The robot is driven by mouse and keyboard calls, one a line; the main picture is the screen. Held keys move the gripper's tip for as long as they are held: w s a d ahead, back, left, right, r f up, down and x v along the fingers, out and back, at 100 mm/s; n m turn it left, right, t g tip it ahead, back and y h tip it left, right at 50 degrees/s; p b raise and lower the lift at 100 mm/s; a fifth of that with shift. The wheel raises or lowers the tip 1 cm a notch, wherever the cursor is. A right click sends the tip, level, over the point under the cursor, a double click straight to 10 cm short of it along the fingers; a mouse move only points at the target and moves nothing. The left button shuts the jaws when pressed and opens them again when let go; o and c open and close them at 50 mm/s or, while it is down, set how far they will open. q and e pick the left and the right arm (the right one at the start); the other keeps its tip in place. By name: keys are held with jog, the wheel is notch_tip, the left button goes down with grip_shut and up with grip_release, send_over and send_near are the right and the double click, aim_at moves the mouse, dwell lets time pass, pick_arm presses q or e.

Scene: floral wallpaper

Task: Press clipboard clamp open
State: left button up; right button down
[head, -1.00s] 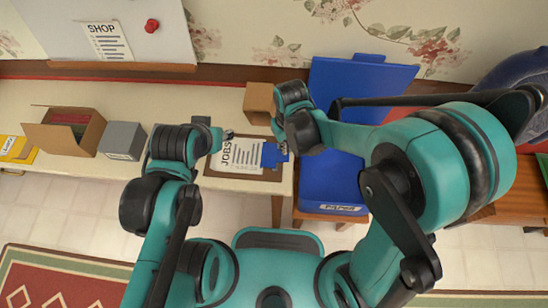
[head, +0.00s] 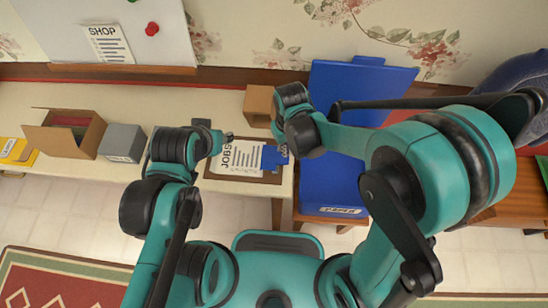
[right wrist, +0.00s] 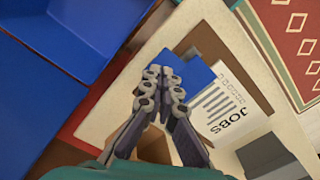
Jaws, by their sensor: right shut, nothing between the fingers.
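The brown clipboard (head: 215,173) lies on the table with a white JOBS sheet (head: 236,158) on it. Its blue clamp (head: 270,159) is at the right end in the head view. The clamp also shows in the right wrist view (right wrist: 193,72). My right gripper (right wrist: 163,77) is shut and empty, its fingertips over the clamp's outer part; whether they touch it I cannot tell. In the head view the right gripper (head: 283,148) is partly hidden by its wrist. My left gripper (head: 228,137) is at the sheet's upper left edge; its finger state is unclear.
A large blue bin (head: 334,185) stands right of the clipboard. A small brown box (head: 257,103) sits behind it. A grey box (head: 122,142) and an open cardboard box (head: 62,138) stand on the left; the table between them and the clipboard is mostly clear.

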jog(key=shift+f+b, duration=1.35)
jog(key=shift+f, duration=0.15)
dwell(0.8)
jog(key=shift+r+p, duration=2.8)
jog(key=shift+r, duration=0.8)
jog(key=shift+d+r, duration=0.15)
jog(key=shift+d, duration=0.1)
jog(key=s+d+r+m+t+b, duration=0.1)
jog(key=s+d+r+m+t, duration=0.1)
jog(key=d+r, duration=0.3)
jog(key=s+d+r+m+t+b, duration=0.1)
jog(key=s+d+r+m+t, duration=0.2)
jog(key=d, duration=0.9)
notch_tip(320, 180, up, 3)
jog(key=shift+d+f+m+t, duration=0.15)
jog(key=shift+m+t, duration=0.35)
jog(key=shift+t, duration=0.6)
